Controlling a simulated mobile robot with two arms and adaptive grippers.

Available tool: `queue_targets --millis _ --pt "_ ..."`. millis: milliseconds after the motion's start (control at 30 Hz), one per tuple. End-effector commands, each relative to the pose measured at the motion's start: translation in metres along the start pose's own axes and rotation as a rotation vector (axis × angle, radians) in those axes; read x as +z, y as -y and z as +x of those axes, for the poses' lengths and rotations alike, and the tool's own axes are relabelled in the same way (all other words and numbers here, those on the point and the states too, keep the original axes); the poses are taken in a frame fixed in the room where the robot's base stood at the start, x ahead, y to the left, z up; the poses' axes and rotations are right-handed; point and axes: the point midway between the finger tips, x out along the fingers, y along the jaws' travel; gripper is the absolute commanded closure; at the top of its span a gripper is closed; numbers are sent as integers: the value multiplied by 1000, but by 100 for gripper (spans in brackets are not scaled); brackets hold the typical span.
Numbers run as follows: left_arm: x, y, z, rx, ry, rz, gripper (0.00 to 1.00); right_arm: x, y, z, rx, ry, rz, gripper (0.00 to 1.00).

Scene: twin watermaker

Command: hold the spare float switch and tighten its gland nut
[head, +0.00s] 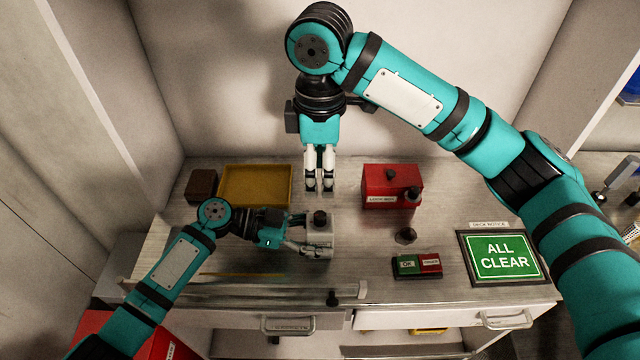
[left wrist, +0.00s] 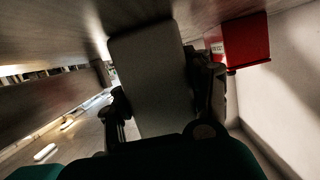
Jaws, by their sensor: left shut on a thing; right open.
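The spare float switch, as far as I can tell, is the pale grey block (head: 322,236) with a dark round gland nut (head: 320,217) on top, upright at the middle of the bench. My left gripper (head: 318,244) reaches it from the left and is shut on its grey body. In the left wrist view the grey body (left wrist: 150,75) fills the space between the fingers; the nut is not seen there. My right gripper (head: 319,187) points down behind and above the switch in the head view, its fingers slightly apart and empty. It appears clear of the nut.
A yellow tray (head: 225,201) and a brown block (head: 202,186) stand at the back left. A red box (head: 385,183) stands to the right, near a small dark round piece (head: 405,236). A green-and-red block (head: 416,265) and an ALL CLEAR sign (head: 500,257) lie front right.

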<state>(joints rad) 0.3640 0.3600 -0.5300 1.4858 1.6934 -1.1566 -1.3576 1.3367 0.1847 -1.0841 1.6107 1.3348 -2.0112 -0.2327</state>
Motion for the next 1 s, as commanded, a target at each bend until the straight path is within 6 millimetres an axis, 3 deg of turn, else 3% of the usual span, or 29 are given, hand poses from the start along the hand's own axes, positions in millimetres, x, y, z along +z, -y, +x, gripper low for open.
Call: queue_targets --millis 333,367,533,867,1000 --pt "0 0 0 0 0 0 98 0 0 -6 -1 0 1 49" --pt "0 0 0 0 0 0 46 0 0 -6 -1 0 1 49" --pt "0 0 0 0 0 0 24 0 0 -6 -1 0 1 49" --pt "0 0 -2 0 0 0 22 0 0 -6 -1 0 1 49" --pt "1 1 -19 -3 2 0 22 0 0 -6 -1 0 1 49"
